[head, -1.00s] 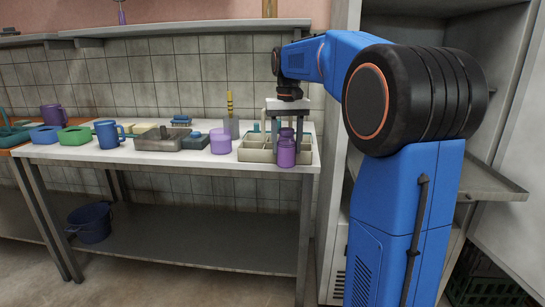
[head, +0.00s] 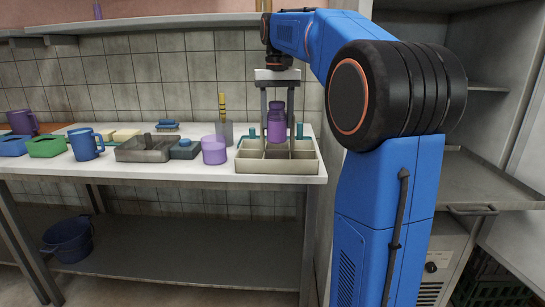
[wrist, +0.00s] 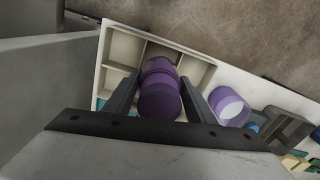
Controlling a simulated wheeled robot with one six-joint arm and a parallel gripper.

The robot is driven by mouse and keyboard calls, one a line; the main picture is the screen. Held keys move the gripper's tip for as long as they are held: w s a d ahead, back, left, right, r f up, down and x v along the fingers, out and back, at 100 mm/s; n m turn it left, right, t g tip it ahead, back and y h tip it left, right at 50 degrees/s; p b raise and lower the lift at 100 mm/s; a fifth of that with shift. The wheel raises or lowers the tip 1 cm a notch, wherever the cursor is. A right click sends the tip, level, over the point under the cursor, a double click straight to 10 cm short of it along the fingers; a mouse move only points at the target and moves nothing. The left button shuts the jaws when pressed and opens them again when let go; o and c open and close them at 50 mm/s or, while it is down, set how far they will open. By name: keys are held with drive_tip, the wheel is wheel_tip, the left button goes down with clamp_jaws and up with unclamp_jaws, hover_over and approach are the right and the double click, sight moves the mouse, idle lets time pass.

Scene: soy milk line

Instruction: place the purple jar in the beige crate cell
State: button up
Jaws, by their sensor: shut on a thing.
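The purple jar (head: 277,127) is upright between the two fingers of my gripper (head: 277,136), which is shut on it. The beige crate (head: 277,181) stands at the right end of the white table, divided into several cells. The jar appears above the crate in the head view, over its middle part. In the wrist view the jar (wrist: 160,98) is between the fingers (wrist: 161,85) and covers part of the crate (wrist: 103,62). The crate cells that show there look empty. The cell straight below the jar is hidden.
Teal items (head: 252,134) show at the crate's back. A grey tray (head: 143,151) and blue mug (head: 85,145) stand further left. A wall shelf runs above.

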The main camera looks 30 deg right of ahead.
sight(277, 102)
drive_tip(key=shift+s+f, duration=0.1)
drive_tip(key=shift+f, duration=4.3)
drive_tip(key=o, duration=1.3)
drive_tip(key=shift+f, duration=0.1)
wheel_tip(277, 102, up, 12)
drive_tip(key=shift+r, duration=0.1)
